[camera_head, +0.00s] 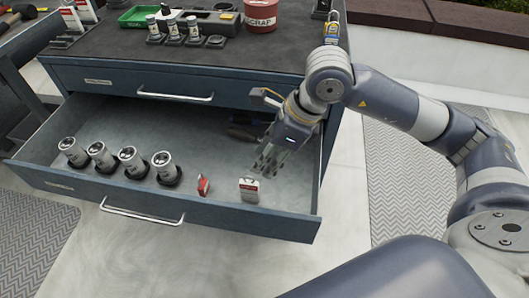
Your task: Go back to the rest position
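My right gripper (270,160) reaches in from the right and hangs over the right part of the open drawer (120,199). Its fingers point down, and nothing can be made out between them. The gap between the fingertips is too small to judge. A small red and white box (249,190) stands in the drawer just in front of the fingers, and they look apart from it. A small red item (203,185) lies to its left. My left gripper is not in view.
Several metal cylinders in dark holders (131,163) stand along the drawer's left. Dark tools (243,131) lie behind my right gripper. The worktop (113,48) carries a green tray (138,15), a red scrap bin (261,15) and small cylinders. Patterned mats (395,190) lie on the floor.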

